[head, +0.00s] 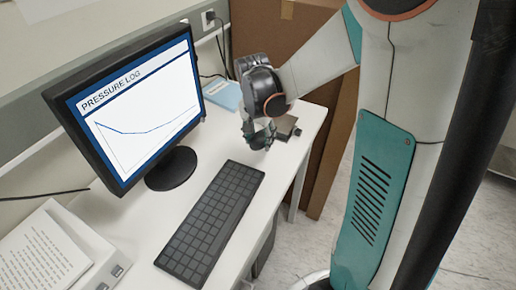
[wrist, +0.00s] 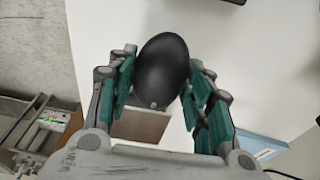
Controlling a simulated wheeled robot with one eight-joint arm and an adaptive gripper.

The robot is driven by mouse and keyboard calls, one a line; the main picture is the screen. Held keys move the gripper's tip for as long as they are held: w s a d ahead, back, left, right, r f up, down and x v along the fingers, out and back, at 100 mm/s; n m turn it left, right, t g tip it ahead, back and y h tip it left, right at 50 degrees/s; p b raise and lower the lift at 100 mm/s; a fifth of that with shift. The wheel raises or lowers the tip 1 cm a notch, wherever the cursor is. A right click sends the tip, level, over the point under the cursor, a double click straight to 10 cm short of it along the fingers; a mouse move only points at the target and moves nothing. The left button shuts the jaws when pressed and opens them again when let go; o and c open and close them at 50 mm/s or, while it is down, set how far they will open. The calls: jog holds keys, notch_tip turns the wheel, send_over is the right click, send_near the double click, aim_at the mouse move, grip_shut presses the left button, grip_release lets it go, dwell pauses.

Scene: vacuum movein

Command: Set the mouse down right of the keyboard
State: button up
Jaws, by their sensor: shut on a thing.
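My gripper (head: 259,134) is over the far end of the white desk, beyond the keyboard's upper-right end in the head view. In the wrist view my gripper (wrist: 163,72) has its teal-padded fingers on both sides of the dark, rounded mouse (wrist: 163,65) and is shut on it. The mouse is mostly hidden by the fingers in the head view. I cannot tell whether it touches the desk. The dark grey keyboard (head: 212,222) lies on the desk in front of the monitor.
A monitor (head: 138,105) stands left of the keyboard, with papers (head: 45,255) at lower left. A small grey-brown flat object (head: 286,127) lies beside my gripper, near the desk's right edge. A blue book (head: 222,94) lies behind. A cardboard box (head: 270,35) stands beyond the desk.

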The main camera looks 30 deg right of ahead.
aim_at(260, 155)
jog(key=shift+f+b, duration=0.65)
jog(key=shift+f, duration=1.6)
jog(key=shift+f, duration=0.1)
jog(key=o, duration=1.1)
